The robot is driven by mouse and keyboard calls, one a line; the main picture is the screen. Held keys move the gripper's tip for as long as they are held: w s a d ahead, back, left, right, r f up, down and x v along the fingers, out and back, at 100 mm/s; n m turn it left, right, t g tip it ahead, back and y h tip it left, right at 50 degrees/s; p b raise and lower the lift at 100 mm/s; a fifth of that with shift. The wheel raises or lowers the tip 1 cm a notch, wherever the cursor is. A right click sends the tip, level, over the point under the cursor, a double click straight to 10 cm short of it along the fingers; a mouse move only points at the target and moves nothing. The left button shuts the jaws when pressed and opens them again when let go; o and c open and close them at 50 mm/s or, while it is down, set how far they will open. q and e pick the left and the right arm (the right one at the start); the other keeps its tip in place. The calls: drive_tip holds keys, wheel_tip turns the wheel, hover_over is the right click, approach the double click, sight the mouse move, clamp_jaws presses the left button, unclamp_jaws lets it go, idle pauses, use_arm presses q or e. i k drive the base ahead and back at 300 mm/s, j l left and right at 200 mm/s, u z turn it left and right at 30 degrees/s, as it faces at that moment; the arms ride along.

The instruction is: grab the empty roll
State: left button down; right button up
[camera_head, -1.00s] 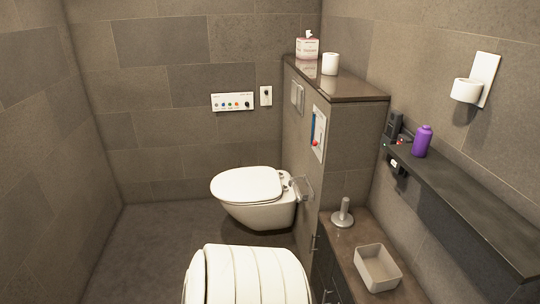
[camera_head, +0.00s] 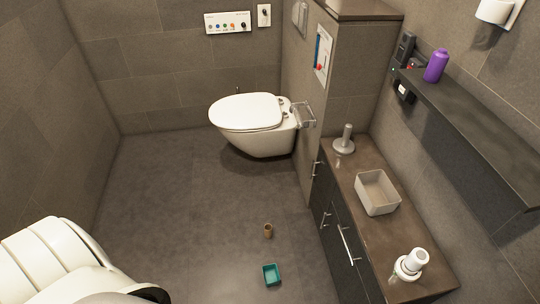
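A small brown cardboard tube, which looks like the empty roll (camera_head: 268,231), stands on the dark tiled floor in front of the toilet. It looks upright, with its open top showing. Neither of my grippers shows in the head view. White, rounded parts of my own body fill the lower left corner, well to the left of the roll.
A small teal box (camera_head: 271,274) sits on the floor just nearer than the roll. The toilet (camera_head: 247,113) stands behind. A vanity (camera_head: 362,165) on the right carries a beige basket (camera_head: 377,192) and a white roll on a stand (camera_head: 411,264). The left floor is clear.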

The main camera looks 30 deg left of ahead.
sight(268, 228)
drive_tip(key=u, duration=1)
